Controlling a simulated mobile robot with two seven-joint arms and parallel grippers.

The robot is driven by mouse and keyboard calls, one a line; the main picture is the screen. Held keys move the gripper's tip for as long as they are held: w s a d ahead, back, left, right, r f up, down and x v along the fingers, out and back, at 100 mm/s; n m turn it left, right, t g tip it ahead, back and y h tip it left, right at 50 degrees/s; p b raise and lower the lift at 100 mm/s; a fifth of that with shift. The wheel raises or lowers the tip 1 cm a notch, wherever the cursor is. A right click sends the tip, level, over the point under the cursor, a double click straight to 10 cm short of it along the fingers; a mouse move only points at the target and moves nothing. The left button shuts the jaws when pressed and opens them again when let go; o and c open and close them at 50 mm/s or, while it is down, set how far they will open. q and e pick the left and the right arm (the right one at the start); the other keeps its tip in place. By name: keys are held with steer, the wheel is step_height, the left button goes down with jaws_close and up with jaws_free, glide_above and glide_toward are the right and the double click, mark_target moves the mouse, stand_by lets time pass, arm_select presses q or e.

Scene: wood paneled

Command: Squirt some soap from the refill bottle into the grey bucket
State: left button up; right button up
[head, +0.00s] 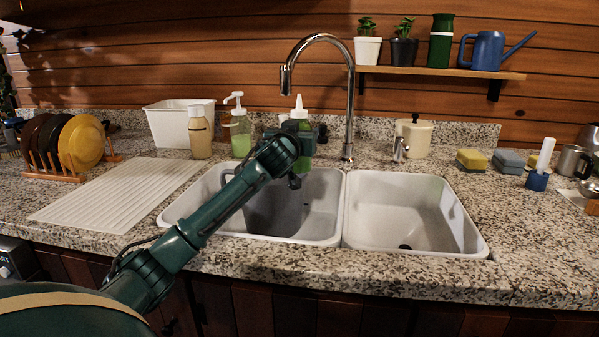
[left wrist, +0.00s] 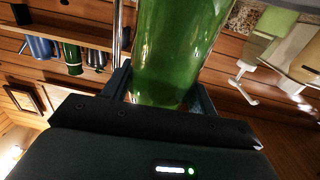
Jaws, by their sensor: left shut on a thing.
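The green refill bottle with its white pointed nozzle (head: 299,109) stands upright in my left gripper (head: 303,137), at the back of the left sink basin. The grey bucket (head: 273,207) stands in the left basin, partly hidden behind my forearm, below and in front of the bottle. My right gripper is not in view.
The tap (head: 350,100) rises just right of the bottle. A green soap pump (head: 241,140), a tan bottle (head: 200,143) and a white tub (head: 172,125) stand at the left back. The right basin (head: 410,215) is empty. A drying mat (head: 115,195) lies on the left.

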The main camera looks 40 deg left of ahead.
mark_target(297, 113)
arm_select(q)
steer(key=shift+r+p, duration=0.3)
steer(key=shift+r, duration=0.4)
steer(key=shift+r+p, duration=1.9)
steer(key=shift+r, duration=0.15)
steer(key=shift+s+f, duration=0.15)
